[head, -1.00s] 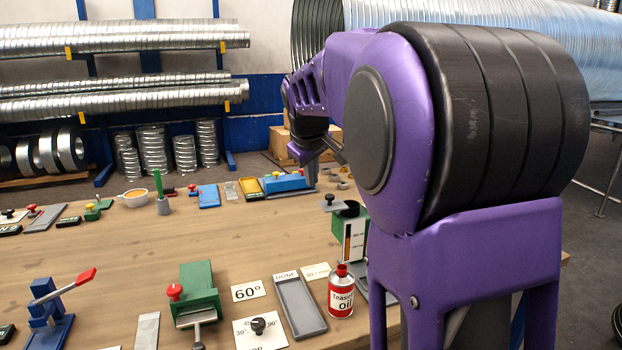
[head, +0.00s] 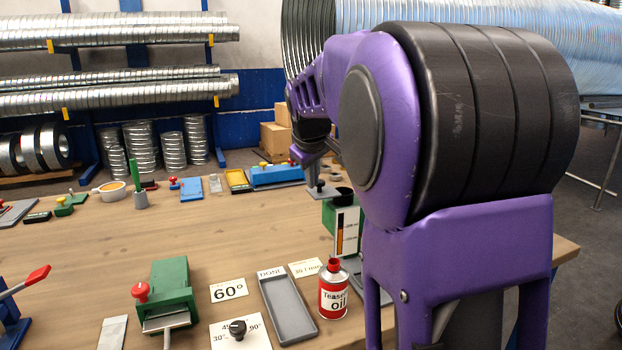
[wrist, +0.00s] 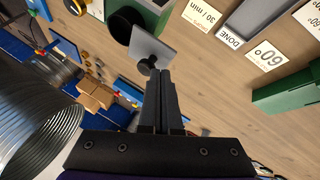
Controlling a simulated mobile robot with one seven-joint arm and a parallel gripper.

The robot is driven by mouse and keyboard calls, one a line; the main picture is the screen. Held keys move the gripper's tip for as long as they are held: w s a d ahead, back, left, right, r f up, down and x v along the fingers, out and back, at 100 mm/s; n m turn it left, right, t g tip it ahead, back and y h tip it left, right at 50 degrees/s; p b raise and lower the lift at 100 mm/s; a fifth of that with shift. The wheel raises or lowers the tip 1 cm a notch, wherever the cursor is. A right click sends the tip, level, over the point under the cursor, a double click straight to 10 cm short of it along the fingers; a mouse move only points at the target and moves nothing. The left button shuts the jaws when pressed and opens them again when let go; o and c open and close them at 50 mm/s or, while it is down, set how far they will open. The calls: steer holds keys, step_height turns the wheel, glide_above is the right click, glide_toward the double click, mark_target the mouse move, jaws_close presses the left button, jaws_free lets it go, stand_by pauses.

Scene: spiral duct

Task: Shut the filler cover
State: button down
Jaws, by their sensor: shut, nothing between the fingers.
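The filler cover (head: 322,191) is a flat grey plate with a dark knob. It sits beside the round black filler opening (head: 345,192) of the green gauge box (head: 345,218), leaving the opening uncovered in the head view. In the wrist view the cover (wrist: 152,45) overlaps only one edge of the black opening (wrist: 124,24). My gripper (wrist: 160,72) is shut and empty, its fingertips close to the cover's knob (wrist: 148,66); I cannot tell whether they touch. In the head view my arm hides part of the gauge box.
A red and white oil can (head: 333,292) stands in front of the gauge box. A grey DONE tray (head: 288,308) and a green clamp-like tool (head: 168,288) lie to the left. A blue block (head: 275,175) is behind. The middle of the table is clear.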

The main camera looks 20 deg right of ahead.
mark_target(337, 194)
steer(key=shift+d+p, duration=1.05)
steer(key=shift+d, duration=1.95)
steer(key=shift+s, duration=0.1)
